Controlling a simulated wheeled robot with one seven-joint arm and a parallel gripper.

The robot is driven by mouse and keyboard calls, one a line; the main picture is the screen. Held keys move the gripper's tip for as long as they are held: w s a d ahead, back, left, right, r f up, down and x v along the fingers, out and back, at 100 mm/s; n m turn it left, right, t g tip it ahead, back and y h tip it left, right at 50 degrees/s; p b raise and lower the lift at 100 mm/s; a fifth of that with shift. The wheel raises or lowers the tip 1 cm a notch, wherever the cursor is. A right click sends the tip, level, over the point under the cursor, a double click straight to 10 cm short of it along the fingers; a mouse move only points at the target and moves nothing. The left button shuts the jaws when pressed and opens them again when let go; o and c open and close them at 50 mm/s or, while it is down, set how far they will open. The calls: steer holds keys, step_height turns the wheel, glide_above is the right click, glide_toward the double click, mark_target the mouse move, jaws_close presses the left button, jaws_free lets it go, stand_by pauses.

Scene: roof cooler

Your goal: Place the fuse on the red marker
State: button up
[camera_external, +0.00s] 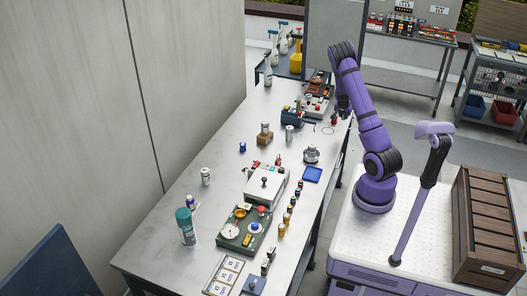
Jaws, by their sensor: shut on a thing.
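My gripper (337,117) is at the far right part of the long workbench, low over its top beside a dark thin ring outline. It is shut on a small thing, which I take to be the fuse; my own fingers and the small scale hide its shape. A small red patch (334,122) shows right at the fingertips. I cannot tell whether it is the red marker or part of the held thing, or whether the held thing touches the bench.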

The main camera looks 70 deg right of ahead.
steer(key=w+d, duration=0.4)
steer(key=d, duration=0.1)
steer(key=w+d+f, duration=0.1)
steer(key=w+d, duration=0.1)
steer(key=d, duration=0.1)
steer(key=shift+w+f, duration=0.1)
steer(key=shift+f, duration=1.65)
steer(key=o, duration=0.9)
steer(key=shift+f, duration=0.15)
steer(key=v, duration=1.2)
steer(key=shift+r, duration=0.3)
